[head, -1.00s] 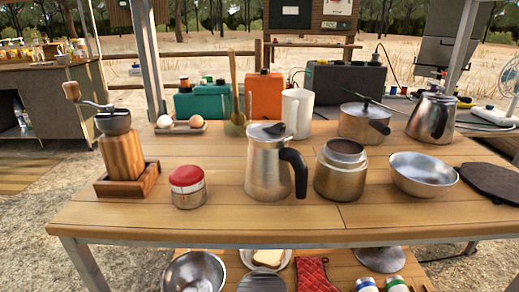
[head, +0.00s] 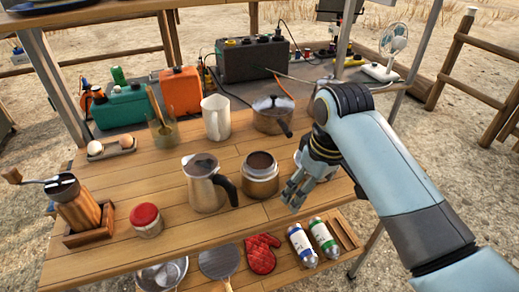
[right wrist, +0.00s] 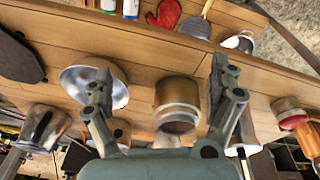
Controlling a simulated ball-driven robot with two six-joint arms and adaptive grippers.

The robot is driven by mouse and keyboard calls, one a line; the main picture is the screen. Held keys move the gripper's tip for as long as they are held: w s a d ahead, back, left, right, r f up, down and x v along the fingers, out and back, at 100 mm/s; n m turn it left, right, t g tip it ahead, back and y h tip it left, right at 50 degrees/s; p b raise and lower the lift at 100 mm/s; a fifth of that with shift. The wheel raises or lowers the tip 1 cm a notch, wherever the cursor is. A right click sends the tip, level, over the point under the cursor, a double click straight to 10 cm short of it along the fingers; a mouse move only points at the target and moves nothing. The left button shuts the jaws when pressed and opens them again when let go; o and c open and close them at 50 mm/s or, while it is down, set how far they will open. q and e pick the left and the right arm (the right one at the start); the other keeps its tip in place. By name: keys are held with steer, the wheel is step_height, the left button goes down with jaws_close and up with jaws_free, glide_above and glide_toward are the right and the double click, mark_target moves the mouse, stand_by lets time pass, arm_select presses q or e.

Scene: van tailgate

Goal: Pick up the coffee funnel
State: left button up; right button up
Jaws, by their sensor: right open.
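A steel cylindrical pot base (head: 260,181) stands on the wooden table, right of the steel jug with a black handle (head: 205,187). A dark brown round top, which looks like the filled coffee funnel (head: 260,161), sits in its mouth; I cannot make out the funnel's own edge. My right gripper (head: 293,192) is open and empty, to the right of the pot base in the head view. In the right wrist view the pot base (right wrist: 177,93) shows between the two spread fingers of the gripper (right wrist: 161,72), apart from both. My left gripper is not in view.
A steel bowl (right wrist: 78,83) is close to one finger, mostly hidden by my arm in the head view. A lidded saucepan (head: 272,118) and white pitcher (head: 216,120) stand behind. A red-lidded jar (head: 147,220) and grinder (head: 80,210) stand left. The table front is clear.

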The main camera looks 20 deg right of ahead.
mark_target(259, 166)
steer(key=w+a+r+n, duration=0.3)
steer(key=w+a+r, duration=0.3)
steer(key=w+r, duration=0.45)
steer(key=shift+g+y, duration=0.4)
steer(key=f, duration=0.3)
steer(key=w+f, duration=0.1)
steer(key=f, duration=0.3)
steer(key=w+f, duration=0.1)
steer(key=f, duration=0.2)
steer(key=shift+a+f+p, duration=0.25)
steer(key=shift+a+p, duration=0.05)
steer(key=shift+a, duration=0.1)
steer(key=shift+s, duration=0.1)
steer(key=c, duration=1.3)
